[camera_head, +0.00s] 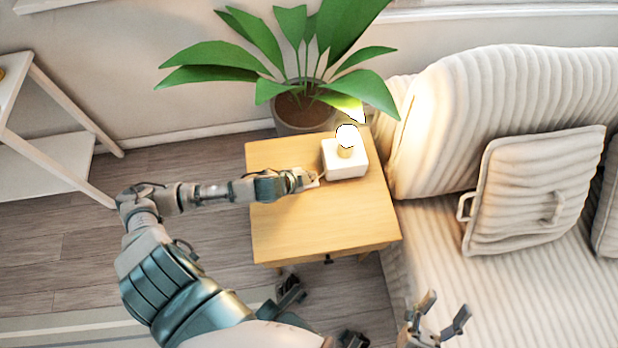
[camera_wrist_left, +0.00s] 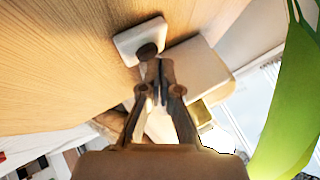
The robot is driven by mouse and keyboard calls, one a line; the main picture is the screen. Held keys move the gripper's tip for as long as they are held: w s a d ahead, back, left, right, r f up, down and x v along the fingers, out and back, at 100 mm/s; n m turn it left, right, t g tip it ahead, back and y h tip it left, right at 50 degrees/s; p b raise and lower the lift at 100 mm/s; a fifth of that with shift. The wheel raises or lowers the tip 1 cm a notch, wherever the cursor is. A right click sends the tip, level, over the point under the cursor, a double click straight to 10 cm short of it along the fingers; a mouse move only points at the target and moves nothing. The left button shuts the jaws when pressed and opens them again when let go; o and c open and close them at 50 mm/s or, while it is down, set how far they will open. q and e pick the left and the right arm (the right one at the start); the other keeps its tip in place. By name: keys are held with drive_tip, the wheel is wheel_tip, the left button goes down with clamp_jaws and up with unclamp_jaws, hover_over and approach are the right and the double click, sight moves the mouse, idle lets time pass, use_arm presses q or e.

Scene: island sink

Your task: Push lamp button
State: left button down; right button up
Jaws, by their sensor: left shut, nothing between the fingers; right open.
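The lamp (camera_head: 345,158) has a white block base, a gold neck and a bright, glowing bulb. It stands on the wooden side table (camera_head: 330,225). In the left wrist view its white base (camera_wrist_left: 198,68) lies beyond my fingers. A small white square plate (camera_wrist_left: 125,40) with a dark round button (camera_wrist_left: 147,50) lies on the table beside the base. My left gripper (camera_head: 312,179) is shut and empty, left of the lamp base. In the wrist view its fingertips (camera_wrist_left: 158,78) are at the button; I cannot tell whether they touch. My right gripper (camera_head: 439,318) is open, low right, away from the lamp.
A potted plant (camera_head: 304,108) stands behind the table, its leaves hanging over near the bulb. A cream sofa (camera_head: 480,85) with a cushion (camera_head: 535,190) is on the right. A white shelf (camera_head: 50,170) stands at the left. The table's front half is clear.

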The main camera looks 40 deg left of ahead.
use_arm(q)
drive_tip(key=shift+r+p, duration=0.3)
drive_tip(key=shift+r, duration=0.1)
drive_tip(key=shift+f, duration=0.1)
use_arm(e)
drive_tip(key=shift+r, duration=0.6)
use_arm(q)
wheel_tip(320, 180, up, 6)
drive_tip(key=p, duration=0.6)
use_arm(e)
wheel_tip(320, 180, up, 9)
drive_tip(key=s+t, duration=0.1)
drive_tip(key=shift+f+n+y, duration=0.15)
drive_tip(key=shift+n+y, duration=0.15)
